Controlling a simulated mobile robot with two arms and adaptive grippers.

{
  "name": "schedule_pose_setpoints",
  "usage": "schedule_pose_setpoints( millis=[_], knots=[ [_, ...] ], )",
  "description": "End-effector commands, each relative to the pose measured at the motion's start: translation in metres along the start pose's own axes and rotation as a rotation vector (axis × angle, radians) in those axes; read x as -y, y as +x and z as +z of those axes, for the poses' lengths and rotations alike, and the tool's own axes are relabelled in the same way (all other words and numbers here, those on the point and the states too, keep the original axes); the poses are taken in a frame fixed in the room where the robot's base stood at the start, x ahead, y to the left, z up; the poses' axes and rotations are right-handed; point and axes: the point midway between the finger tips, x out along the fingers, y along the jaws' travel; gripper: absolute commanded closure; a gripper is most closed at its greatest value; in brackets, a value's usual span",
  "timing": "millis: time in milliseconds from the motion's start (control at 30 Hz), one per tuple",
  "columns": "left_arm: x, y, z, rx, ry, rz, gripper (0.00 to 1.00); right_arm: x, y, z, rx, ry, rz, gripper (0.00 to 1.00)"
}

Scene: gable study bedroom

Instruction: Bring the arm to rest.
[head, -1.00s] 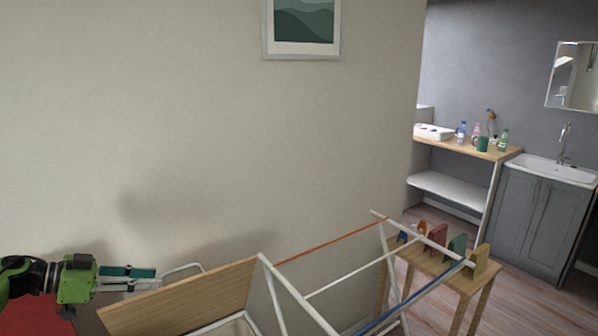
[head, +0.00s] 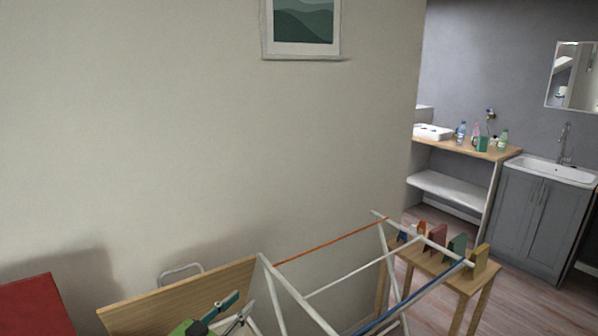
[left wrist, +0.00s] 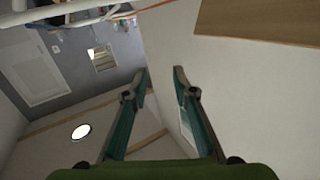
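My left gripper (head: 244,299) is low in the head view, in front of a tilted wooden panel and beside a white rack. Its two green-and-grey fingers point up and to the right. In the left wrist view the left gripper (left wrist: 161,73) has its fingertips apart with nothing between them. Most of the left arm is outside the head view. My right gripper shows in neither view.
The wooden panel (head: 178,296) and white rack (head: 290,292) stand close to the gripper. A red surface (head: 35,308) is at the lower left. A small wooden table (head: 437,267) with several coloured items stands right.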

Motion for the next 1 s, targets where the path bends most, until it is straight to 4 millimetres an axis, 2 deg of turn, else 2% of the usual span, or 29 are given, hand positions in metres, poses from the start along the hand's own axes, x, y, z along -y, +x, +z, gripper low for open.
schedule_pose_setpoints(
  millis=[33, 167, 267, 400, 500, 700, 1000],
  knots=[
    [-0.012, -0.010, 0.011, 0.035, -0.034, -0.054, 0.74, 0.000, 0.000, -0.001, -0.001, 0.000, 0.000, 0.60],
    [-0.025, -0.046, 0.046, 0.187, -0.084, -0.201, 0.74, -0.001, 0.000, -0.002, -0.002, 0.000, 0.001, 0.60],
    [-0.036, -0.086, 0.078, 0.347, -0.124, -0.284, 0.74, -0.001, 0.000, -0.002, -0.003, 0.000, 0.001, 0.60],
    [-0.058, -0.158, 0.120, 0.603, -0.172, -0.344, 0.74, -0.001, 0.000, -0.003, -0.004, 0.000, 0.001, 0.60],
    [-0.075, -0.206, 0.140, 0.761, -0.195, -0.346, 0.74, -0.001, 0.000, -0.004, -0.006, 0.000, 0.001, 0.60],
    [-0.105, -0.280, 0.159, 0.989, -0.229, -0.310, 0.74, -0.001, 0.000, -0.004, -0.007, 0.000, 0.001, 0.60],
    [-0.144, -0.366, 0.165, 1.229, -0.269, -0.223, 0.74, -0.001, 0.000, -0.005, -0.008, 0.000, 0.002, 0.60]
  ],
)
